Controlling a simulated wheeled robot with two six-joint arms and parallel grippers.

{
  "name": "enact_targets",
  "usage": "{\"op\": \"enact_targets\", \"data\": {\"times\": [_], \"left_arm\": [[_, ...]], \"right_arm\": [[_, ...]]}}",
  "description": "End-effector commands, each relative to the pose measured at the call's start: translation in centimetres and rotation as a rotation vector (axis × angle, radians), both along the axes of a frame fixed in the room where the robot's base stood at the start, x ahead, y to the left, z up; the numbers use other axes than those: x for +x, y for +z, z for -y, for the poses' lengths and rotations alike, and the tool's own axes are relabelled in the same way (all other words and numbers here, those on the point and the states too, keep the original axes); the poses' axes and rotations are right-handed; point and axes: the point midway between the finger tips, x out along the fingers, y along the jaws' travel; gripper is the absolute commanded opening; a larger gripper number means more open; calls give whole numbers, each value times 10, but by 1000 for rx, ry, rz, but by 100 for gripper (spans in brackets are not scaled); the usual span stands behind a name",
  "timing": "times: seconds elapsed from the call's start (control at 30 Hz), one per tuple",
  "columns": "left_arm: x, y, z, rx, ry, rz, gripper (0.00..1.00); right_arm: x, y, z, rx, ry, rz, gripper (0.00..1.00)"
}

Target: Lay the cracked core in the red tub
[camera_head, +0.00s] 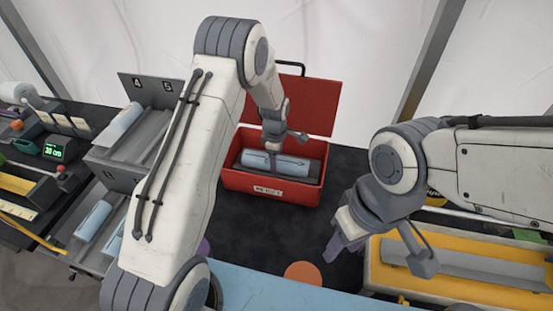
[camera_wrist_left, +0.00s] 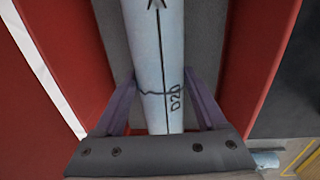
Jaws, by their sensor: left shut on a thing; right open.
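The cracked core (camera_head: 290,163) is a pale blue cylinder lying lengthwise inside the red tub (camera_head: 240,182), on its dark grey lining. In the left wrist view the core (camera_wrist_left: 158,50) shows a dark crack line and a "D2" style marking, partly unclear. My left gripper (camera_wrist_left: 160,92) is shut around the core, one purple finger on each side. In the head view my left gripper (camera_head: 272,152) reaches down into the tub from above. The tub's lid stands open at the back. My right gripper (camera_head: 336,245) is open and empty, in front of the tub to the right.
A yellow case (camera_head: 450,290) with a grey grooved insert stands at the right. A numbered grey rack (camera_head: 150,90) holding other pale cylinders stands at the left. An orange disc (camera_head: 303,272) lies on the dark table, which is mostly clear before the tub.

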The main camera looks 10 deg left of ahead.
Motion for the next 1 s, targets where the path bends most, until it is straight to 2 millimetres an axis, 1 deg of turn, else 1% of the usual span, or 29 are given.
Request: {"op": "enact_targets", "data": {"times": [0.53, 1.0], "left_arm": [[1, 1, 0, 0, 0, 3, 0], [1, -4, 0, 0, 0, 2, 0]], "right_arm": [[0, 0, 0, 0, 0, 0, 45], [0, -4, 0, 0, 0, 0, 45]]}}
